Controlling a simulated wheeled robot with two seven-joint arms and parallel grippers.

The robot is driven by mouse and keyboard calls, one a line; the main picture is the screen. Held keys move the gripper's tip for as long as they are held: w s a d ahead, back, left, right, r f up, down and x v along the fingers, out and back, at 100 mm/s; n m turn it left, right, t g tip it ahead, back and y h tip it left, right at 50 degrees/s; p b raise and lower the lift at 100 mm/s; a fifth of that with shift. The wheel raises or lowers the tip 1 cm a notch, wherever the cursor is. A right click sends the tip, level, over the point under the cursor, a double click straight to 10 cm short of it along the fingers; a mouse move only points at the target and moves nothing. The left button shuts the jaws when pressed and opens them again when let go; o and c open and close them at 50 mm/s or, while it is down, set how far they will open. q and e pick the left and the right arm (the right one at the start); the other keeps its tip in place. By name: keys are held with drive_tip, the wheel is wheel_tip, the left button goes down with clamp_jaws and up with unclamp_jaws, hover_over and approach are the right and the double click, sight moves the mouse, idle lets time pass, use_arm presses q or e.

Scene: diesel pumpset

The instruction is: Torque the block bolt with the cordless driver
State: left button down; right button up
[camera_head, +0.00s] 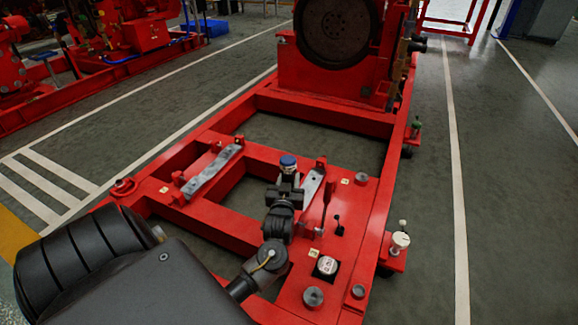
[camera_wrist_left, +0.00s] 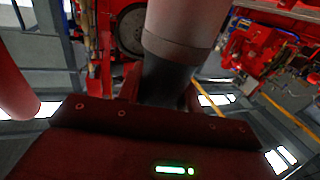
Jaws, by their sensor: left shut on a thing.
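My left gripper (camera_head: 286,190) is over the front part of the red base frame (camera_head: 235,205), between two grey metal bars. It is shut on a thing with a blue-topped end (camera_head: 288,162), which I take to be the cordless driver. In the left wrist view a thick cylinder (camera_wrist_left: 180,45), pale above and dark below, stands between the fingers (camera_wrist_left: 165,90). Its working tip is hidden or too small to make out. I cannot pick out the block bolt for certain. My right gripper is not in view.
A grey bar (camera_head: 213,172) lies left of the gripper and another (camera_head: 312,186) just right. The engine with its round dark flywheel (camera_head: 336,30) stands at the back. A white-faced gauge (camera_head: 327,266) and round knobs (camera_head: 313,297) sit at the front right. Floor is open right of the frame.

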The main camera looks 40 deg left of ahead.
use_arm(q)
drive_tip(key=shift+r+p, duration=0.15)
drive_tip(key=shift+p, duration=0.25)
drive_tip(key=shift+f, duration=0.55)
idle(0.6)
drive_tip(key=shift+r+p, duration=0.2)
drive_tip(key=shift+p, duration=0.25)
idle(0.3)
drive_tip(key=shift+f, duration=0.5)
idle(1.5)
drive_tip(key=shift+r+p, duration=2.75)
drive_tip(key=shift+p, duration=0.05)
